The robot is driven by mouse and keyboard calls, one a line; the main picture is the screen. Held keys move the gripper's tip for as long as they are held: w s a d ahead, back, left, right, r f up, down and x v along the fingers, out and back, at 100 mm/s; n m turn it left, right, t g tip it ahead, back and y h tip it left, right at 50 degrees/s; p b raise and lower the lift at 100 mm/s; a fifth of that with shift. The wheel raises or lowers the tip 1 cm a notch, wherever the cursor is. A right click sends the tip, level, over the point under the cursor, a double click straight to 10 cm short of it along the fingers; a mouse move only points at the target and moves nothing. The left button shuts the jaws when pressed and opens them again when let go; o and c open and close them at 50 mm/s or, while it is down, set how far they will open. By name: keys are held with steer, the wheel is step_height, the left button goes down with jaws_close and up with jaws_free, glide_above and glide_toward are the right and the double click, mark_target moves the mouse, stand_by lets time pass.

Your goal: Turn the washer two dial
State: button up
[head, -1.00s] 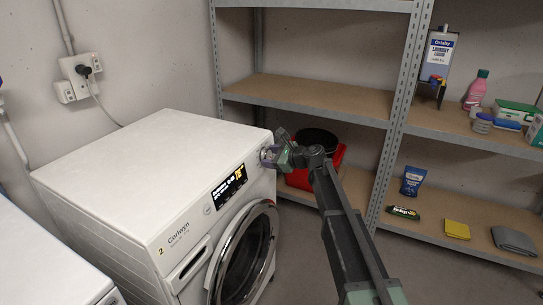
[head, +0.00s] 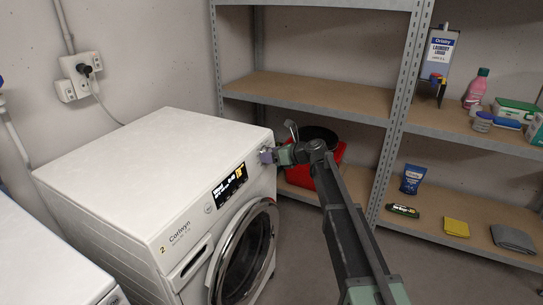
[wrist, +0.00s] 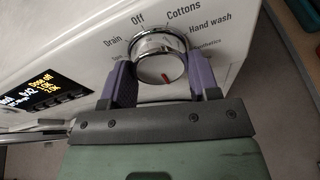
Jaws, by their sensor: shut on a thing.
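Washer two (head: 140,165) is the white front-loader with a yellow "2" on its front corner. Its dial (wrist: 158,57) is a round chrome knob at the right end of the control panel, with a red mark toward the lower side in the wrist view. Labels "Drain", "Off", "Cottons" and "Hand wash" show around it. My gripper (wrist: 161,76) is shut on the dial, one purple finger on each side. In the head view my gripper (head: 268,155) is at the panel's right end and mostly hides the dial.
The lit display (head: 230,184) is left of the dial, above the closed round door (head: 247,255). Another white machine (head: 45,265) stands at the lower left. Metal shelving (head: 310,95) with bottles and packets stands behind, with a red container (head: 330,178) near my gripper.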

stand_by(0.3)
steer(key=o, duration=0.9)
steer(key=p+v, duration=0.3)
steer(key=v, duration=0.8)
steer(key=shift+p, duration=0.35)
steer(key=shift+a, duration=0.1)
